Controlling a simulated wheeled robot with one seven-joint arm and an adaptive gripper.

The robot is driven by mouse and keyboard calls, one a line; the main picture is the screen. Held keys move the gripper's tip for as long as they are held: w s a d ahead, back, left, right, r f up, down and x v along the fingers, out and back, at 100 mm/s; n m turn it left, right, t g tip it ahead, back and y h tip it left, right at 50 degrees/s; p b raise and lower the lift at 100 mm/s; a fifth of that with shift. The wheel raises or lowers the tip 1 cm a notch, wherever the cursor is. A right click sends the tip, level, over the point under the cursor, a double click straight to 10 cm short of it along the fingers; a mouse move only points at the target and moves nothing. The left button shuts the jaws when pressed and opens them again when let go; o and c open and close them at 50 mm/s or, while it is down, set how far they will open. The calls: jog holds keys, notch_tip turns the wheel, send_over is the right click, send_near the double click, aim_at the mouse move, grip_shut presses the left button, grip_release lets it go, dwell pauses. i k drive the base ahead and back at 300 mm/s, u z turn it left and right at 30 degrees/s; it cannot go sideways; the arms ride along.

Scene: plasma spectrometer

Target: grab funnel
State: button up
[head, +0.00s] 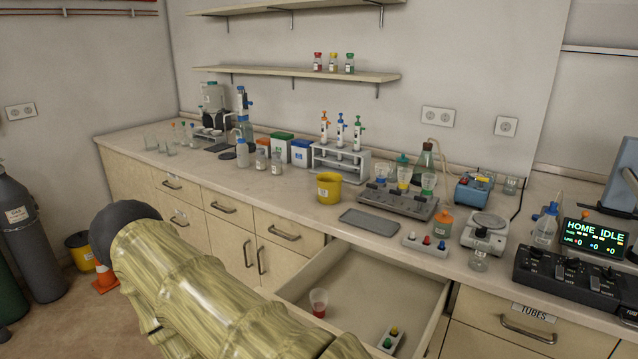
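A clear cup-like vessel with a red lower part (318,301), which may be a funnel, stands in the open drawer (414,283) below the bench. Similar clear, funnel-shaped cups with coloured lower parts, one of them (428,182) at the right, stand on a grey manifold block (397,204) on the bench. I cannot tell for certain which of these is the funnel of the task. My arm crosses the lower left foreground and hides part of the drawer. My gripper does not show, so its place relative to the cups cannot be seen.
A small block with coloured knobs (391,338) lies in the drawer. A yellow tub (329,188), a grey tray (369,220) and a balance (486,231) stand on the bench. Gas cylinders (27,236) and an orange cone (104,280) stand at the left.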

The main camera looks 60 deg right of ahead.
aim_at(405, 174)
jog(key=u, duration=0.3)
jog(key=i, duration=2.1)
jog(key=z, duration=3.05)
